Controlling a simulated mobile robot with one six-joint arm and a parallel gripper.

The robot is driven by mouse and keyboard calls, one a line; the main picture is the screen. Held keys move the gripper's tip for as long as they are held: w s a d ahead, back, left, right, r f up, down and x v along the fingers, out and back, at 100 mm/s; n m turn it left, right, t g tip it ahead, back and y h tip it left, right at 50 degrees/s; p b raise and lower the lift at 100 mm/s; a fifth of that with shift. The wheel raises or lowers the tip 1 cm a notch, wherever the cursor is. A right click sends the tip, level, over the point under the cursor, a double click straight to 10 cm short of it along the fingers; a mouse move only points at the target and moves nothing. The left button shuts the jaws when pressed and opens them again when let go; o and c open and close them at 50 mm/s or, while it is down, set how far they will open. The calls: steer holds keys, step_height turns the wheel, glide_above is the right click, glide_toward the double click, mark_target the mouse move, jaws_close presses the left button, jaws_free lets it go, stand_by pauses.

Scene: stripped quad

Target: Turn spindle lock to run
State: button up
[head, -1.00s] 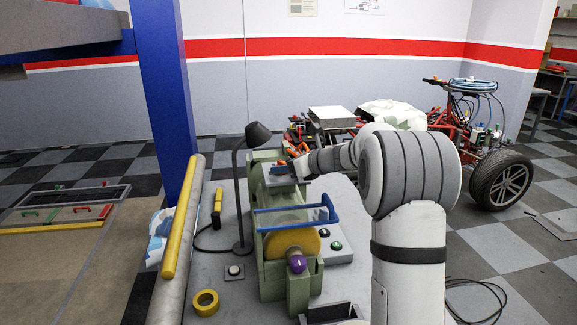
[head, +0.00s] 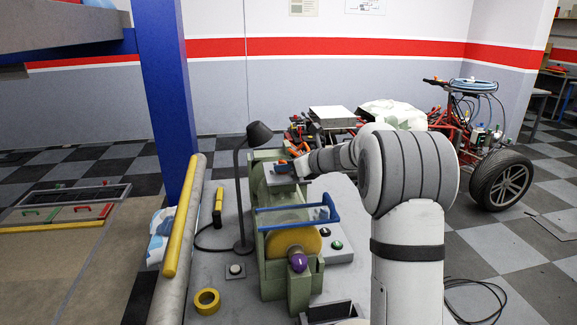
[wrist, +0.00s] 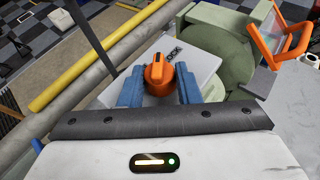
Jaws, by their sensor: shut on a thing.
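The spindle lock is an orange knob (wrist: 158,74) with a dark mark on its top. It sits on a grey plate (wrist: 203,60) with dark lettering that is only partly readable, at the far end of the green machine (head: 275,267). My gripper (wrist: 159,88) has its two blue fingers on either side of the knob, shut on it. In the head view the knob (head: 282,166) is small beside my gripper (head: 291,168), and its pointing direction cannot be read there.
A blue-framed guard (head: 298,213) and a yellow disc (head: 293,241) are on the machine's near part. A black lamp (head: 241,190) stands close on the left. A yellow tube (head: 181,215) lies along the bench's left side. An orange frame (wrist: 264,45) rises at right in the wrist view.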

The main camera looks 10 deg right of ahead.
steer(key=shift+w+r+n+g+y+p, duration=0.2)
steer(key=shift+n+g+y+p, duration=0.4)
steer(key=shift+p, duration=0.6)
steer(key=shift+w+r+n+g+y+p, duration=0.15)
steer(key=shift+n+g+y+p, duration=0.45)
steer(key=shift+p, duration=0.55)
steer(key=n+g+p, duration=0.2)
steer(key=n+g+y+p, duration=0.1)
steer(key=p, duration=0.2)
steer(key=shift+w+d+n+g+y+p, duration=0.1)
steer(key=shift+n+g+y+p, duration=0.2)
steer(key=shift+n+g+p, duration=0.1)
steer(key=n+g+p, duration=0.1)
steer(key=g+p, duration=0.1)
steer(key=n+g+p, duration=0.1)
steer(key=n+p, duration=0.1)
steer(key=shift+w+f+g+y+p, duration=0.1)
steer(key=shift+w+g+y+p, duration=0.1)
steer(key=shift+g+y+p, duration=0.15)
steer(key=shift+f+n+g+p, duration=0.2)
steer(key=shift+n+g+p, duration=0.8)
steer(key=shift+g+p, duration=0.15)
steer(key=shift+f+n+g+p, duration=0.15)
steer(key=shift+n+g+p, duration=0.25)
steer(key=shift+n+p, duration=0.15)
steer(key=o, duration=0.9)
steer(key=shift+o, duration=0.3)
